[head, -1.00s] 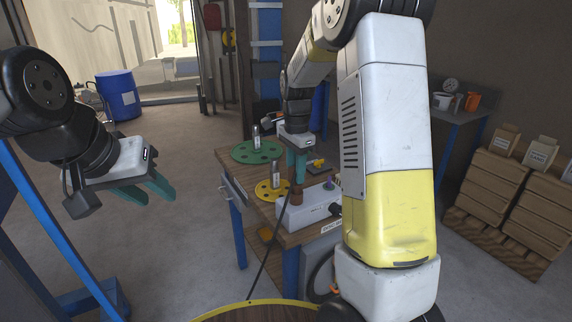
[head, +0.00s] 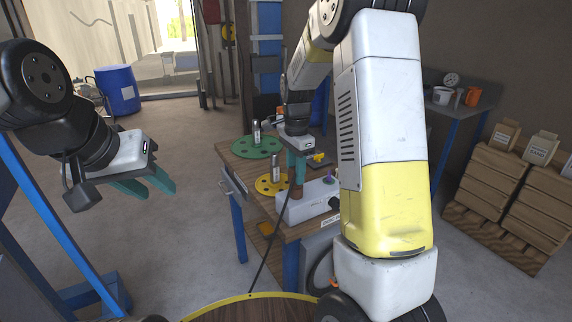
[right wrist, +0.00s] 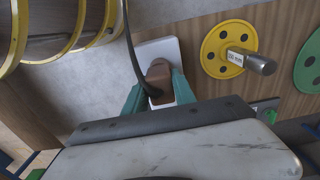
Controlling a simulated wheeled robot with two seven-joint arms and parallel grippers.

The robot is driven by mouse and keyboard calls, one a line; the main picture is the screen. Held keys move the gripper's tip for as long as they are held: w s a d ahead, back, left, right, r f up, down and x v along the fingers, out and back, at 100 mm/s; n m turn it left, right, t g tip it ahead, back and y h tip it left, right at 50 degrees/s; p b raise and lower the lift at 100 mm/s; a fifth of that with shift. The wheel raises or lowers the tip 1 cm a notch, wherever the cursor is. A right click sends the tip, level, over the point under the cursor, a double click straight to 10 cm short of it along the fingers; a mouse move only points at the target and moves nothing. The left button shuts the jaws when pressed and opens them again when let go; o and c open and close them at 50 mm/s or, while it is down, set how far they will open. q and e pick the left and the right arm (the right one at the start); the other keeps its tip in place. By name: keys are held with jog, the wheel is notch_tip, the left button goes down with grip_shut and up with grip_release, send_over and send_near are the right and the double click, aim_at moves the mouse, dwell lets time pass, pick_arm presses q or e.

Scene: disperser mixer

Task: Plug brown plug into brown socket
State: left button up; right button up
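My right gripper (head: 297,166) is shut on the brown plug (head: 296,190), with its teal fingers pointing down on either side of it. The plug is just over or touching the left end of a white socket box (head: 310,207) on the workbench; I cannot tell whether it is seated. In the right wrist view the brown plug (right wrist: 159,76) sits between the fingertips, with a dark cable running up, over the white box (right wrist: 156,50). The brown socket is not visible, probably hidden by the plug. My left gripper (head: 146,187) is open and empty, away from the bench.
A yellow disc (head: 268,188) and a green disc (head: 250,150), each with a metal shaft, lie on the workbench left of and behind the box. A purple plug (head: 328,181) stands on the box. A round yellow-rimmed barrel top (head: 250,308) is in the foreground.

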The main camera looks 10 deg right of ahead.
jog(key=o, duration=0.4)
jog(key=shift+o, duration=0.2)
notch_tip(320, 180, up, 8)
jog(key=shift+f, duration=0.25)
jog(key=shift+r, duration=0.1)
dwell(0.3)
jog(key=shift+s+r, duration=0.3)
jog(key=s+a+r+n+t+y, duration=0.1)
jog(key=s+r+n+t, duration=0.2)
jog(key=s+n, duration=0.4)
jog(key=s+a+r+n+t+y, duration=0.1)
jog(key=s+r+n+t, duration=0.2)
jog(key=s+n, duration=0.4)
jog(key=s+r, duration=0.1)
jog(key=s, duration=0.8)
jog(key=shift+s+r+n, duration=0.3)
